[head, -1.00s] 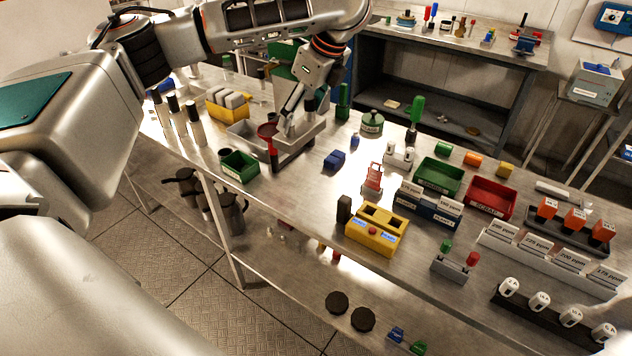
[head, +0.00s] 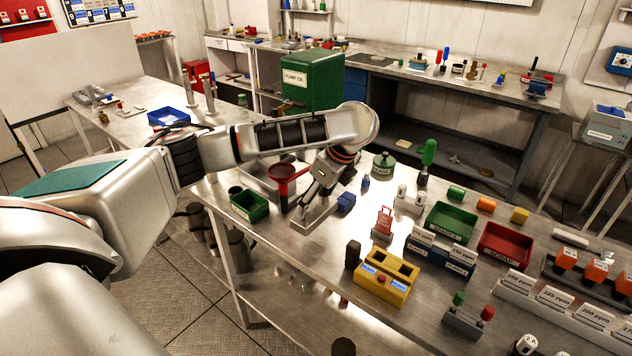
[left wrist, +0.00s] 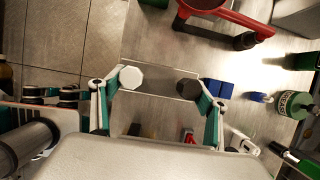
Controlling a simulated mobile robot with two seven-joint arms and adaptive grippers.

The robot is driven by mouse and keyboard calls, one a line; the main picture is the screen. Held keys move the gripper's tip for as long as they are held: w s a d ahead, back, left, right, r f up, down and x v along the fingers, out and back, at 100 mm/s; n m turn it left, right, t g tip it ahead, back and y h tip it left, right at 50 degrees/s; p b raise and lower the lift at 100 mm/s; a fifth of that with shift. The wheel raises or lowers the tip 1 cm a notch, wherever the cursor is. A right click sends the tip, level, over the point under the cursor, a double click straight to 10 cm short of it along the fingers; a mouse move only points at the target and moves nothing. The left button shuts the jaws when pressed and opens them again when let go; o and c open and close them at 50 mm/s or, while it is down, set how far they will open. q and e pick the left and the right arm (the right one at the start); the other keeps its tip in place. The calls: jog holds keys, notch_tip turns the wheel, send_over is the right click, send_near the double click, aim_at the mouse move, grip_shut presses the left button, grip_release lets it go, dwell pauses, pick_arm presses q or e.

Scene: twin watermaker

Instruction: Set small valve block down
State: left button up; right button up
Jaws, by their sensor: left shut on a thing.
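My left gripper (head: 318,192) points down at the bench, just right of the red funnel stand. It is shut on a grey metal block (head: 312,219), which I take to be the small valve block. In the left wrist view the fingers of the left gripper (left wrist: 160,83) stand at either side of the block (left wrist: 160,75), with a white round part and a black round part near the tips. The block is at or close to the bench top; I cannot tell whether it touches. My right gripper is out of view.
The red funnel stand (head: 284,180) and green bin (head: 249,206) are close on the left. A small blue block (head: 346,202) sits just right of the gripper. The yellow box (head: 385,278) is nearer the front. Some bare bench lies between.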

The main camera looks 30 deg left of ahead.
aim_at(320, 212)
pick_arm(q)
notch_tip(320, 212, down, 2)
jog(key=shift+f, duration=2.1)
jog(key=shift+f, duration=0.15)
jog(key=o, duration=2.1)
jog(key=shift+f, duration=0.1)
